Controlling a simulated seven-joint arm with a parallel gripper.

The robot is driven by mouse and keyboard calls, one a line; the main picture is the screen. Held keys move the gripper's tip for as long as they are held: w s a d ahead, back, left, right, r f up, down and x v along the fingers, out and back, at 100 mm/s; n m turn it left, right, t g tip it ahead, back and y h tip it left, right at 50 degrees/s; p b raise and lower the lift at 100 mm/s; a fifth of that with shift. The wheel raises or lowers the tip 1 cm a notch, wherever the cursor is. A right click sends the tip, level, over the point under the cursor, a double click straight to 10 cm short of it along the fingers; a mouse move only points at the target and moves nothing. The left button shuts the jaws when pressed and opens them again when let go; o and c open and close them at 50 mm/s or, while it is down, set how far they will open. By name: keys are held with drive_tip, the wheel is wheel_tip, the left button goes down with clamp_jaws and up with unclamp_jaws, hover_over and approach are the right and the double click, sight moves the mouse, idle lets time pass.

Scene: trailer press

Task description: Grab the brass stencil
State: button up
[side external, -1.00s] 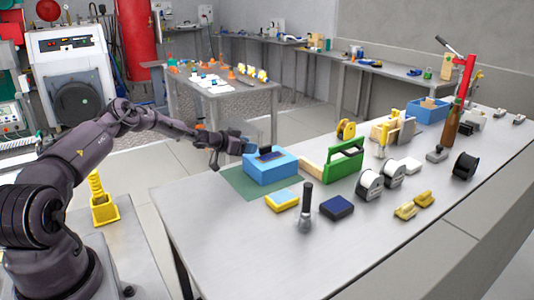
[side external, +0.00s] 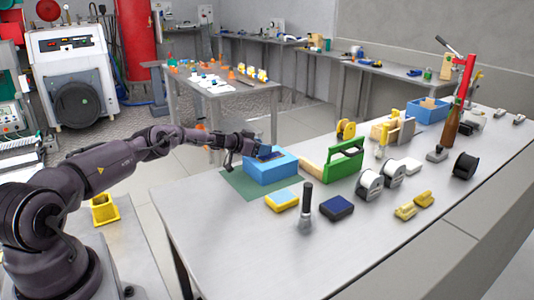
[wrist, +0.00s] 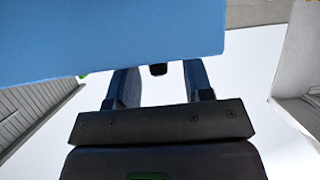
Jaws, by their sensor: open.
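My gripper (side external: 240,156) is at the left edge of the grey bench, close beside the blue box (side external: 272,171). In the wrist view its two fingers stand apart with nothing seen held between them, and the gripper (wrist: 160,84) is just below the large blue face of the box (wrist: 100,40). A small black piece (wrist: 158,69) shows at that face's lower edge, between the fingers. The box stands on a green mat (side external: 238,185). I cannot make out a brass stencil in either view; the arm and box hide some of that area.
A green-framed holder (side external: 345,163) stands right of the box. A yellow-and-blue block (side external: 282,200), a dark blue pad (side external: 337,208) and an upright black-handled tool (side external: 305,208) lie in front. White spools (side external: 369,187) are farther right.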

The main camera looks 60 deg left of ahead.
clamp_jaws()
drive_tip(key=shift+r, duration=0.1)
